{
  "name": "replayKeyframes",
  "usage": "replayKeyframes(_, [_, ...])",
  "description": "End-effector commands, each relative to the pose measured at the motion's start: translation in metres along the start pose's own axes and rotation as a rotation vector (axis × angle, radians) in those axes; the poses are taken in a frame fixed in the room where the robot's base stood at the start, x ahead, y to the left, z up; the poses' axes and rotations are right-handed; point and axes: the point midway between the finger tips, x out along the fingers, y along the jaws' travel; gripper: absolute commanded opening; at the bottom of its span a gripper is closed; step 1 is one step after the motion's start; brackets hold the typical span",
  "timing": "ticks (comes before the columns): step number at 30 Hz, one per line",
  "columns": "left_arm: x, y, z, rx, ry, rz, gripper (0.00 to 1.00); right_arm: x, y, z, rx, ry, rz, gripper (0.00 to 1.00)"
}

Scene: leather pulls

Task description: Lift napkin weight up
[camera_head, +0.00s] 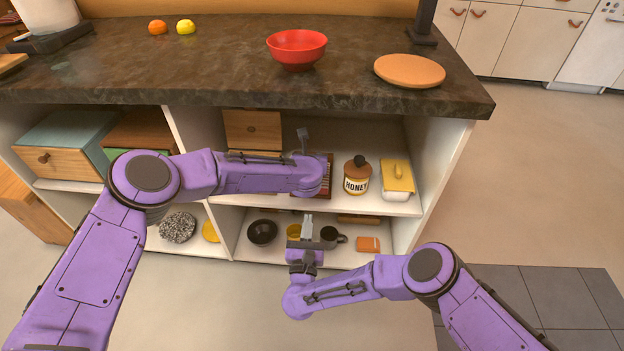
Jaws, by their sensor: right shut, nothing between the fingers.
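I cannot make out for certain which thing is the napkin weight. My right gripper (308,220) is shut and empty, pointing up in front of the lower shelf, between a yellow cup (294,231) and a black mug (330,235). My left gripper (303,136) is at the upper shelf, small and partly hidden by my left arm, so its fingers are unclear. Near it are a dark red item (327,178), partly covered by my arm, and a honey jar (356,178) with a dark knob on its lid.
The upper shelf also holds a yellow-lidded dish (397,179) and wooden boxes (253,131). A black bowl (262,232) and orange block (367,244) are below. A red bowl (297,47) and round board (409,70) stand on the dark counter (220,60).

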Motion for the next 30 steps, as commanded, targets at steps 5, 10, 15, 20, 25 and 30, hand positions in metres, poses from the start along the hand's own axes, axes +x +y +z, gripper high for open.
replayKeyframes(5, [0.000, 0.001, 0.003, 0.000, -0.006, 0.002, 0.00, 0.015, -0.001, 0.000, 0.025, 0.000, -0.003, 0.00])
replayKeyframes(10, [0.000, 0.001, 0.003, 0.000, -0.005, 0.001, 0.00, 0.050, -0.002, 0.000, 0.021, 0.000, -0.004, 0.00])
replayKeyframes(15, [0.000, 0.001, 0.003, 0.000, -0.005, 0.001, 0.00, 0.087, 0.000, -0.001, 0.020, 0.000, -0.002, 0.00])
replayKeyframes(20, [0.000, 0.001, 0.002, 0.000, -0.004, 0.001, 0.00, 0.113, -0.001, 0.012, 0.021, 0.002, 0.001, 0.00])
replayKeyframes(25, [0.000, 0.001, 0.002, 0.000, -0.004, 0.001, 0.00, 0.126, -0.001, 0.024, 0.020, 0.003, 0.001, 0.00])
replayKeyframes(30, [0.000, 0.001, 0.002, 0.000, -0.003, 0.001, 0.00, 0.129, -0.001, 0.028, 0.019, 0.003, 0.002, 0.00])
